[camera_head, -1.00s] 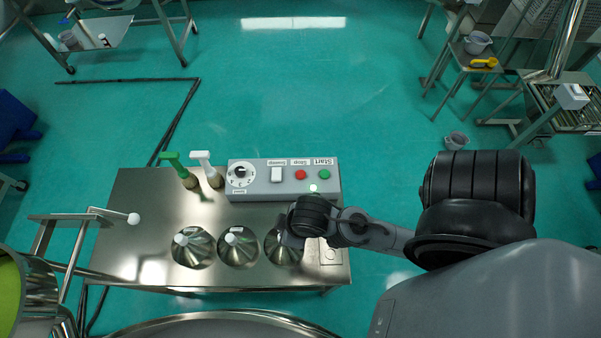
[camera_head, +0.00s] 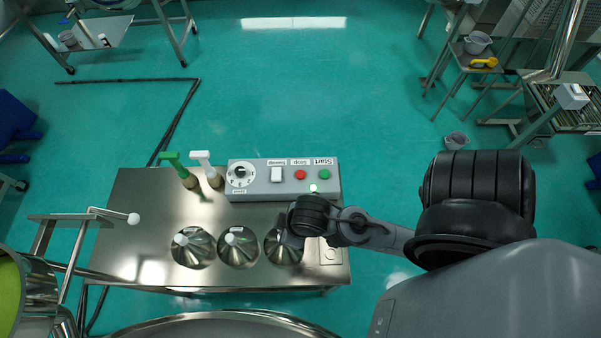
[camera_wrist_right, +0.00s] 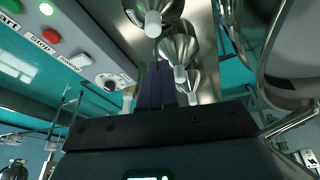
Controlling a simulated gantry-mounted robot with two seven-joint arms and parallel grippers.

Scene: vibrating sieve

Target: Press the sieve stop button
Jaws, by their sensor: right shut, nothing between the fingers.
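The grey control box (camera_head: 235,191) stands at the back of the steel table. Its red stop button (camera_head: 300,174) sits left of the green start button (camera_head: 324,174). In the wrist view the red stop button (camera_wrist_right: 51,36) is at the upper left, beside its STOP label. My right gripper (camera_wrist_right: 157,72) is shut and empty, with its dark fingers apart from the button. In the head view its fingers are hidden under my wrist, which is over the table in front of the box, near the rightmost funnel. My left gripper is not in view.
Several steel funnels (camera_head: 238,250) with white tips are set in the table (camera_head: 135,245). A small indicator lamp (camera_head: 313,188) on the box glows. A dial (camera_head: 240,174) and white switch (camera_head: 277,174) share the panel.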

